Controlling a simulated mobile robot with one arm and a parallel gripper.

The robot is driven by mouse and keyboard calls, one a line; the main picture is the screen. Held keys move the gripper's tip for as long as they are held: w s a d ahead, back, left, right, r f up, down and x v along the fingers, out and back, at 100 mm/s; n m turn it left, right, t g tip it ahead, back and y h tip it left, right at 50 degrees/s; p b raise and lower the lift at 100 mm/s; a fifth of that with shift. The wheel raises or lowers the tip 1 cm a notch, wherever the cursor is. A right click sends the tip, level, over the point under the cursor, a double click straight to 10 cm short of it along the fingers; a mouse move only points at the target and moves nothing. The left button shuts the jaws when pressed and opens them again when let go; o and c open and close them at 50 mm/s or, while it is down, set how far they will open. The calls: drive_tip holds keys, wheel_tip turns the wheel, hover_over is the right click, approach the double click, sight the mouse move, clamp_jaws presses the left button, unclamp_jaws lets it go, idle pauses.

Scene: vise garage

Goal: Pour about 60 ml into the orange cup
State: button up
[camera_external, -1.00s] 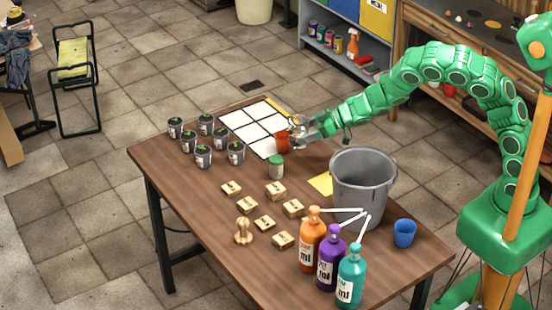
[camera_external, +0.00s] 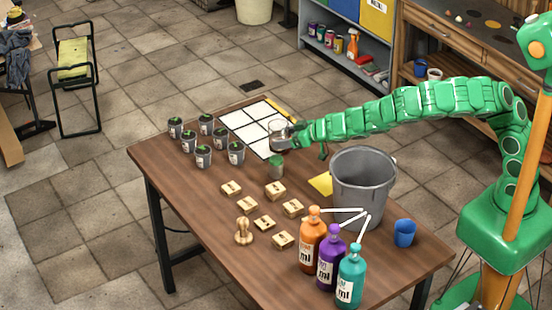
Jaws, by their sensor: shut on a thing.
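A small jar with a green lid (camera_external: 277,167) stands just in front of my gripper.
A grey bucket (camera_external: 364,185) stands right of my gripper, with a blue cup (camera_external: 404,233) near it. Orange (camera_external: 312,243), purple (camera_external: 331,262) and teal (camera_external: 350,277) bottles stand at the front. Several wooden blocks (camera_external: 275,191) and dark pots (camera_external: 236,153) occupy the table.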

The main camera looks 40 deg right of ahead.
drive_tip(key=shift+s+a+f, duration=0.15)
drive_tip(key=shift+s+a, duration=0.1)
drive_tip(key=shift+a, duration=0.1)
idle(0.4)
drive_tip(key=shift+w+d+r+m+g+y, duration=0.25)
drive_tip(key=shift+w+d+m+g, duration=0.1)
drive_tip(key=shift+m, duration=0.3)
drive_tip(key=shift+w+d+r+m+g+y, duration=0.25)
drive_tip(key=shift+w+d+m+g, duration=0.1)
drive_tip(key=shift+m, duration=0.3)
drive_tip(key=shift+w+d+f+m+g+y, duration=0.2)
drive_tip(key=shift+w+d+f+m, duration=0.1)
drive_tip(key=shift+f, duration=0.15)
drive_tip(key=shift+w+d+f+m+g+y, duration=0.2)
drive_tip(key=shift+f+m, duration=0.1)
drive_tip(key=shift+f, duration=0.15)
drive_tip(key=shift+w+d+r+m+g+y, duration=0.1)
drive_tip(key=shift+w+d+m+g+y, duration=0.4)
drive_tip(key=shift+m+y, duration=0.3)
drive_tip(key=shift+f+m+g+y+p, duration=0.4)
drive_tip(key=shift+m, duration=0.3)
drive_tip(key=shift+r+m+y, duration=0.3)
drive_tip(key=shift+r+m, duration=0.05)
drive_tip(key=shift+m, duration=0.05)
